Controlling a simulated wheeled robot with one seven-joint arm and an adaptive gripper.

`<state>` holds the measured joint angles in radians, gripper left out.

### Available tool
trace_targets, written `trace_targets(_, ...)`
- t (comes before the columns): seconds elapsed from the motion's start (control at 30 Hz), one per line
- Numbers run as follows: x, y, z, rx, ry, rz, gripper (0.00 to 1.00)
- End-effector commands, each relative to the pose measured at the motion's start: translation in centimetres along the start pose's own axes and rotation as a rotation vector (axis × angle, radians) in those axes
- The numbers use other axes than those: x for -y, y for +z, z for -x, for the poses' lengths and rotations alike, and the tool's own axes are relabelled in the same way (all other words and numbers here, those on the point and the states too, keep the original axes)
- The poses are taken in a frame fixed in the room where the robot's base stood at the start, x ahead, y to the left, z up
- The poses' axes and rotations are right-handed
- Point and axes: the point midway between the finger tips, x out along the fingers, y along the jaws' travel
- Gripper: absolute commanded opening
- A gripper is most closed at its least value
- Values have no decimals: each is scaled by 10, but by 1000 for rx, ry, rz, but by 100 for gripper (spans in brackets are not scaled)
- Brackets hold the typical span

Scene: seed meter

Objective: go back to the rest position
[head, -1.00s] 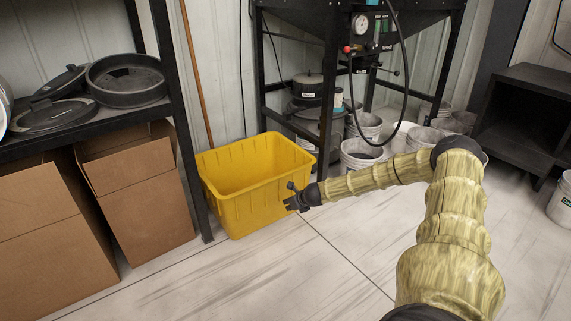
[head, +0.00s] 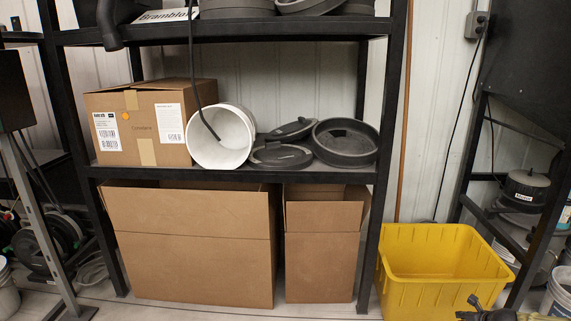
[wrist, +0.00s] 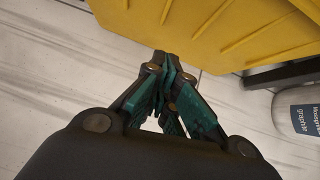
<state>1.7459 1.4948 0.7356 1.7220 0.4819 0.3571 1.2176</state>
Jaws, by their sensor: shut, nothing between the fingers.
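My gripper (head: 484,310) shows at the bottom right of the head view, in front of the yellow bin, with part of my arm beside it. In the wrist view my gripper (wrist: 162,62) has its fingers together with nothing between them. The yellow bin (head: 440,290) stands on the floor to the right of the shelf. Its side also fills the top of the wrist view (wrist: 215,30), just past the fingertips. I cannot tell whether the fingertips touch it. Most of my arm is outside the head view.
A black shelf (head: 235,173) holds a cardboard box (head: 150,125), a white bucket (head: 221,137) and dark round pans (head: 345,141). Open cardboard boxes (head: 190,245) stand below. A black frame (head: 468,155) is at the right. A labelled container (wrist: 300,115) is at the wrist view's right.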

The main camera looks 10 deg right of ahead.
Motion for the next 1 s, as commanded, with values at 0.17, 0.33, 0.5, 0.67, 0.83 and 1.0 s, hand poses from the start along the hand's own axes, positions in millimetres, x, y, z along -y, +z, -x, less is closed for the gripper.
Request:
trace_targets(0.17, -87, -4, -12, -43, 80, 230, 0)
trace_targets(0.33, -165, -19, -16, -77, 158, 463, 0)
trace_targets(0.5, -236, -44, -14, -102, 241, 695, 0)
trace_targets(0.67, -292, -71, -5, -115, 318, 909, 0)
trace_targets(0.83, -344, -103, 12, -122, 401, 1136, 0)
trace_targets(1.0, -387, -137, 34, -121, 484, 1364, 0)
